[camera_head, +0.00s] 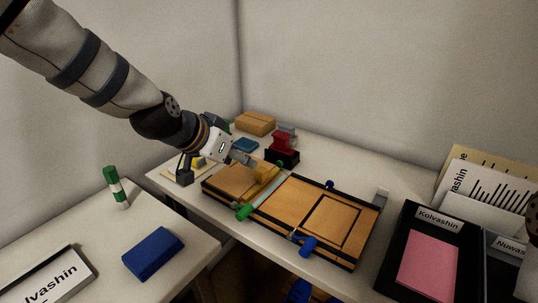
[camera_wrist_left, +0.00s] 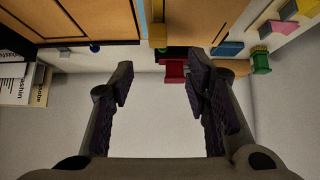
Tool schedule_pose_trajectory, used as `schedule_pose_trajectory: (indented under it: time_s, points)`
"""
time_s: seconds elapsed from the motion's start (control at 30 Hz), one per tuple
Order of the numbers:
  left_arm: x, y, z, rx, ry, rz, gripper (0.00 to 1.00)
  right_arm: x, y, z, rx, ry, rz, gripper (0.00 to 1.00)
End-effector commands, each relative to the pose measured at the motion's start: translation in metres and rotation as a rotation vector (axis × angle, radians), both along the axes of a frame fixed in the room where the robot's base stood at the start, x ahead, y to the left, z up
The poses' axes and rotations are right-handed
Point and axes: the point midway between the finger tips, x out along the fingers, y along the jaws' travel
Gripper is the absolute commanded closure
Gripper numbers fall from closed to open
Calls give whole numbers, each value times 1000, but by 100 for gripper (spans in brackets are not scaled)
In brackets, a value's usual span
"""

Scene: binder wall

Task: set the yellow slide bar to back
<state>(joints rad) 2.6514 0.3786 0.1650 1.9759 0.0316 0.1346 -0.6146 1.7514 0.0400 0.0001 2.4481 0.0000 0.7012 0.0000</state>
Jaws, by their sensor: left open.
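The yellow slide bar (camera_head: 263,174) lies across a wooden board (camera_head: 283,208) with black edging, beside a pale blue strip (camera_head: 267,191). My left gripper (camera_head: 246,159) is just behind and above the bar's far end. In the left wrist view the bar (camera_wrist_left: 157,36) shows at top centre, beyond the fingertips. My left gripper (camera_wrist_left: 160,70) is open there, with nothing between its fingers. The gripper and wrist partly hide the board's far left part in the head view.
Green knobs (camera_head: 244,212) and blue knobs (camera_head: 308,246) stick out at the board's edges. A red and black object (camera_head: 283,150) stands close behind the bar. A cardboard box (camera_head: 255,123) is in the back corner. Black trays (camera_head: 457,228) stand at right.

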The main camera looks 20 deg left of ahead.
Motion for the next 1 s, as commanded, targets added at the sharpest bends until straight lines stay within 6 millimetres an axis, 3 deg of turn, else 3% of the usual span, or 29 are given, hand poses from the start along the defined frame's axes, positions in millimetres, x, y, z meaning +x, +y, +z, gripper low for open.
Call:
schedule_pose_trajectory:
  time_s: [0.17, 0.3, 0.5, 0.9, 1.0]
  points:
    - [16, -6, -19, 0, 3, 0, 57, -3, 0, 0, 0, 7, 0, 57]
    - [40, -15, -55, 0, 15, 1, 57, -17, 0, -13, 0, 62, 0, 57]
    - [68, -25, -83, 1, 10, 0, 57, -29, 0, -24, 0, 104, 0, 57]
    - [79, -29, -85, 0, -1, 1, 57, -30, 0, -26, 0, 109, 0, 57]
    - [79, -29, -85, 0, -1, 1, 77, -30, 0, -26, 0, 109, 0, 57]
